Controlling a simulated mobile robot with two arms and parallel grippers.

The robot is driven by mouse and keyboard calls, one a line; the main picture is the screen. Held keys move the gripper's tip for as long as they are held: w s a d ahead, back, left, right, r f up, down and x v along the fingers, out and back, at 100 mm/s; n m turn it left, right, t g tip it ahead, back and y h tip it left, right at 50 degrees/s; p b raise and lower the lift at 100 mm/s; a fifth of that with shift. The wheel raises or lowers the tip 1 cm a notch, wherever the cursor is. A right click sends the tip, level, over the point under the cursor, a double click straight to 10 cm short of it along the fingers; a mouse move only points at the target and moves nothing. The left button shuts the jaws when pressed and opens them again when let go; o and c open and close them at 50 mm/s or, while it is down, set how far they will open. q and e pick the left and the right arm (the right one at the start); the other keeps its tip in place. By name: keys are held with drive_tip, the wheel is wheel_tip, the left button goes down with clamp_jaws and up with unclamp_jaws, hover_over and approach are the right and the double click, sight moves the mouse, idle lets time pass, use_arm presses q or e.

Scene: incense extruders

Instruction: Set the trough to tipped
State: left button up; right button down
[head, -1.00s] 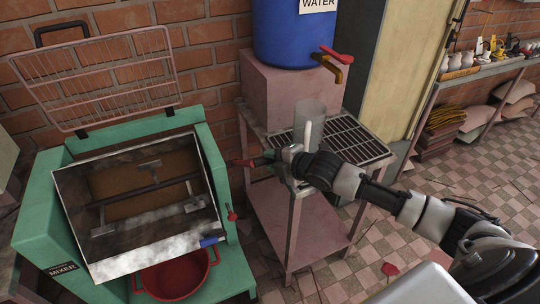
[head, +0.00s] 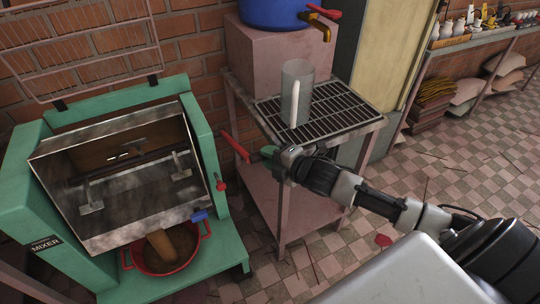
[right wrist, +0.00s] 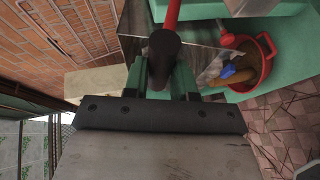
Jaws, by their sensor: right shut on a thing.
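The steel trough (head: 130,190) of the green mixer is tilted forward, its open mouth facing the front. My right gripper (head: 272,153) is shut on the dark end of a red lever (head: 235,147) at the mixer's right side. In the right wrist view the lever's dark grip (right wrist: 163,55) sits between the green fingers. My left gripper is out of view.
A pink stand (head: 285,215) with a grated top (head: 335,115) and a clear jug (head: 297,92) is close behind my right gripper. A blue water barrel (head: 270,12) stands above it.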

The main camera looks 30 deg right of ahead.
drive_tip(key=shift+f, duration=0.25)
drive_tip(key=c, duration=1.2)
unclamp_jaws()
drive_tip(key=o, duration=0.3)
drive_tip(key=shift+w, duration=0.15)
drive_tip(key=shift+r, duration=0.1)
drive_tip(key=v, duration=1)
drive_tip(key=shift+s, duration=0.4)
drive_tip(key=shift+d, duration=0.15)
